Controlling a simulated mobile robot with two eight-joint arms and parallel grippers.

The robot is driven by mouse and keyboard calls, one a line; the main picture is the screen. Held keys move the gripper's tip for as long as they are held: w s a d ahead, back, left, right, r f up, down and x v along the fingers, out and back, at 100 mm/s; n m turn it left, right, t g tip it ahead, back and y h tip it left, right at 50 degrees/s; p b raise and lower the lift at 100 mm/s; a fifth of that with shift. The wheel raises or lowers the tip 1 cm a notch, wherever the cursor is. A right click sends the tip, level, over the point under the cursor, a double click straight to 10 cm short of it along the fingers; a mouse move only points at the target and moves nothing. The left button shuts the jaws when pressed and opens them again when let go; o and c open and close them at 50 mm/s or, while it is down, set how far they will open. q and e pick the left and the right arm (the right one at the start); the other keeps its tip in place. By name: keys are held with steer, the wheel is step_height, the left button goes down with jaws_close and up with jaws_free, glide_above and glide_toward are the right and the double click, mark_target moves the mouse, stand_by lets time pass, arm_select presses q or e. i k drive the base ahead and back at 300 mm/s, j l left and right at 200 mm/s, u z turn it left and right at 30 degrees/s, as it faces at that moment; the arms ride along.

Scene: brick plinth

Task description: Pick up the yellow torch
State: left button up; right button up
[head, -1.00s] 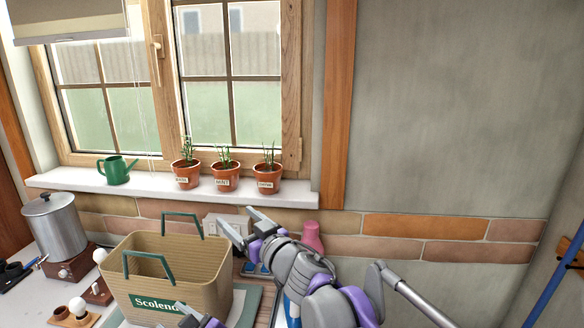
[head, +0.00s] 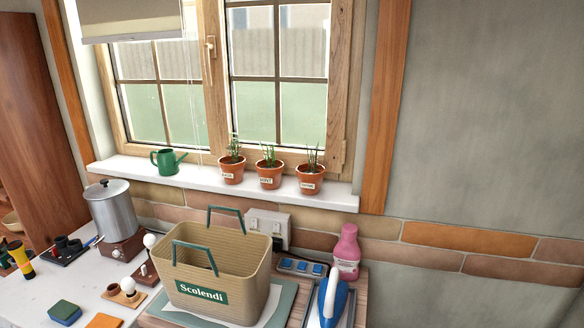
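A tan basket (head: 217,276) with green handles stands at the counter's middle. A metal pot (head: 112,210) stands behind left, a blue iron (head: 330,298) and pink bottle (head: 347,252) at right. A sponge (head: 65,312) lies in front. Potted plants line the windowsill (head: 130,172).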

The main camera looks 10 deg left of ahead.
mark_target(16, 249)
steer(key=j, duration=0.4)
steer(key=j+u, duration=0.5)
steer(key=j, duration=0.4)
steer(key=u, duration=1.35)
steer(key=k+j, duration=0.05)
